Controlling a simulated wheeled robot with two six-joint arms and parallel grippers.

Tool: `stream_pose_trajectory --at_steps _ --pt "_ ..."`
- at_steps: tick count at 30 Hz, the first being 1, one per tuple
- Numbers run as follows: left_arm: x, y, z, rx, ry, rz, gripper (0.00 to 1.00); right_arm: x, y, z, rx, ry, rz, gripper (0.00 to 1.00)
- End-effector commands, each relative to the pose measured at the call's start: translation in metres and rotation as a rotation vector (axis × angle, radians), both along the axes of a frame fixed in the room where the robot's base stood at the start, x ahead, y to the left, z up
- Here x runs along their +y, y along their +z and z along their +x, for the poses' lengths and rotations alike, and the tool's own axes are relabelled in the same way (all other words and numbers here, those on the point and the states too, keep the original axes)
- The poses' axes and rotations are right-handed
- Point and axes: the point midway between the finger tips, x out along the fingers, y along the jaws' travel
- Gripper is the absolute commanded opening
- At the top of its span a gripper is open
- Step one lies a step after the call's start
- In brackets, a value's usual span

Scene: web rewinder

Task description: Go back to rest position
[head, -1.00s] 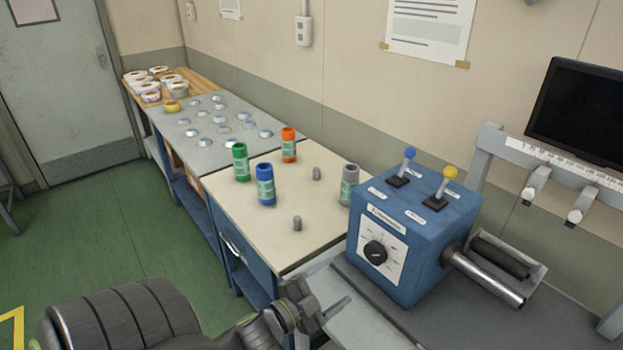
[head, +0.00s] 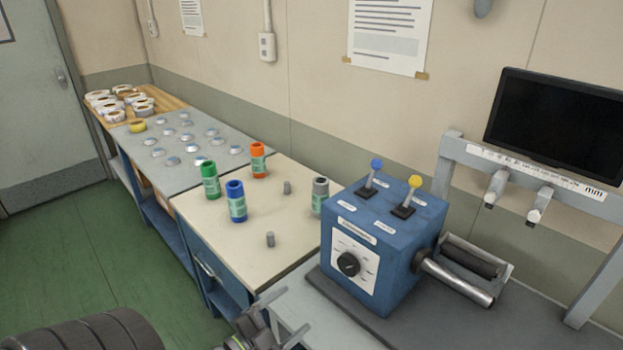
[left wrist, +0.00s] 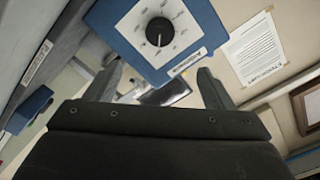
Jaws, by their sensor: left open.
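My left gripper (head: 290,322) is at the bottom of the head view, in front of the blue control box and low beside the cream table. It is open with nothing between its fingers. In the left wrist view, its two fingers (left wrist: 158,88) stand apart, with the blue control box (left wrist: 150,35) and its dial close beyond them. In the head view the blue control box (head: 350,295) carries a black dial, a blue-knobbed lever and a yellow-knobbed lever. My right gripper shows in neither view.
The cream table (head: 235,250) holds green (head: 210,180), blue (head: 237,202), orange (head: 258,160) and grey (head: 320,196) cylinders and two small grey pegs. A metal roller (head: 460,282) sticks out right of the box. A dark monitor (head: 555,128) stands behind. Green floor (head: 75,250) is clear at left.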

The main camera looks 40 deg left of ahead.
Motion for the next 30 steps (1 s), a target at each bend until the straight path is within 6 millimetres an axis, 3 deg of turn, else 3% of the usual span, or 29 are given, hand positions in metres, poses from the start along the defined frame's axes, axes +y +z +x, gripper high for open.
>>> stream_pose_trajectory --at_steps 8,11,14,20,26,30 --pt "0.001 -0.003 0.000 0.007 0.004 -0.002 0.76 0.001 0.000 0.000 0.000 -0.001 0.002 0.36" --pt "0.008 -0.024 0.001 0.051 0.027 -0.018 0.76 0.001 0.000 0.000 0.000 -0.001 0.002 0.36" --pt "0.021 -0.069 -0.001 0.150 0.080 -0.059 0.76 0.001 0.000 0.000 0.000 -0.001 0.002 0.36" --pt "0.044 -0.193 -0.027 0.432 0.232 -0.186 0.76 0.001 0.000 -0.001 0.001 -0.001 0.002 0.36" --pt "0.044 -0.306 -0.083 0.716 0.387 -0.318 0.76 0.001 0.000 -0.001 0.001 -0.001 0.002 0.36" --pt "0.029 -0.373 -0.135 0.917 0.495 -0.405 0.76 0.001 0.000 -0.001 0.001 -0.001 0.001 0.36"
